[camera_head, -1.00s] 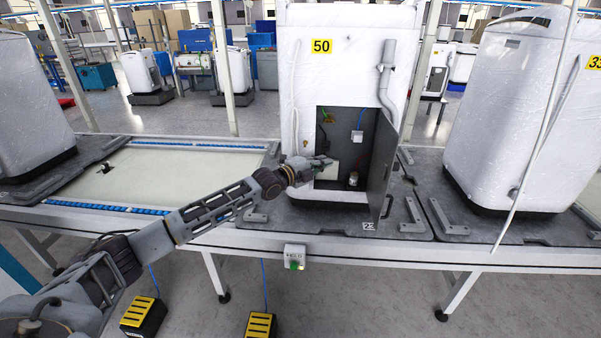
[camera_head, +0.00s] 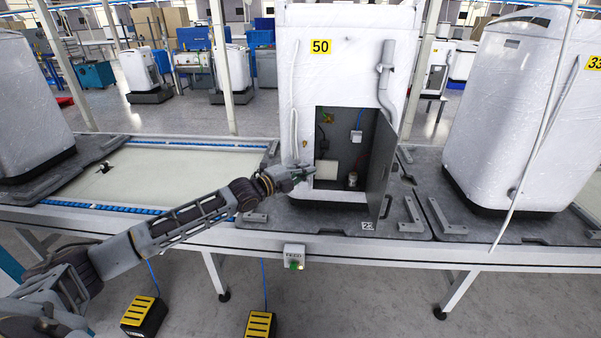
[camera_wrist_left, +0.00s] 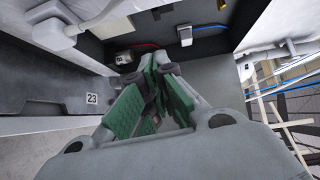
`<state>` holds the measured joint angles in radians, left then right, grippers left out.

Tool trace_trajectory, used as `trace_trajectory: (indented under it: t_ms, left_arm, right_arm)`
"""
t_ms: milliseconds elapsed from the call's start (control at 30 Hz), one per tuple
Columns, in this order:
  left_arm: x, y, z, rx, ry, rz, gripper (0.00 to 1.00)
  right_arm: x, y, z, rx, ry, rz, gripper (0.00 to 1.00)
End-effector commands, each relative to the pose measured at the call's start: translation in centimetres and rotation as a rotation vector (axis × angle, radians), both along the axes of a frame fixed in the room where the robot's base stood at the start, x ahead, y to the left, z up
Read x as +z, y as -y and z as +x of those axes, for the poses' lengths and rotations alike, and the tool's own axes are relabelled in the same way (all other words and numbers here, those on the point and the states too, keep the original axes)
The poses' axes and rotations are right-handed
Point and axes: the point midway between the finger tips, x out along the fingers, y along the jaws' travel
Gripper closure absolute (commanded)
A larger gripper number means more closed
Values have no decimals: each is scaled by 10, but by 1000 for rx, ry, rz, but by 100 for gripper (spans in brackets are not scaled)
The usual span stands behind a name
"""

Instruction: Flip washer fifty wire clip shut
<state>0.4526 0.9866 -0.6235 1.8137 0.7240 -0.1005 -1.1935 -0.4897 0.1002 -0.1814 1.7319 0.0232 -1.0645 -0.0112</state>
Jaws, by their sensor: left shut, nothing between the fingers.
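Washer fifty (camera_head: 345,82) is the white wrapped machine with a yellow "50" label at the middle of the head view. Its lower service opening is uncovered, with the grey door (camera_head: 378,172) swung out at the right. My left gripper (camera_head: 308,171) is shut and empty, just outside the opening's lower left edge. In the left wrist view its green fingers (camera_wrist_left: 158,66) come together at the tips, in front of the compartment. A small component with a red wire (camera_wrist_left: 124,57) lies beyond the fingertips. I cannot tell which part is the wire clip. My right gripper is out of view.
Inside are a white box with a blue cable (camera_head: 356,135) and a pale box (camera_head: 326,169). A grey hose (camera_head: 387,75) hangs on the washer's right front. Metal brackets (camera_head: 411,213) stand on the dark pallet. Another washer (camera_head: 515,110) stands at right.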

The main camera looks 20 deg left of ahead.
Motion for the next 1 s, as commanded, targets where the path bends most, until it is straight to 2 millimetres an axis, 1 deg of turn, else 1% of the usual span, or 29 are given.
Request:
trace_trajectory:
  t_ms: [200,400,733,933,1000]
  left_arm:
    - [-1,-7,-12,0,-1,0,100]
    - [0,-9,-17,0,0,-1,100]
    - [0,-10,-19,-1,0,-1,100]
    - [0,-10,-18,-1,0,-1,100]
    - [0,-10,-19,-1,-2,-1,100]
  right_arm:
    - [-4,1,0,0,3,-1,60]
    - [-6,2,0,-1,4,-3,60]
    - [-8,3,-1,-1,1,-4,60]
    - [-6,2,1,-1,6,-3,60]
    - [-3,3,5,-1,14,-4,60]
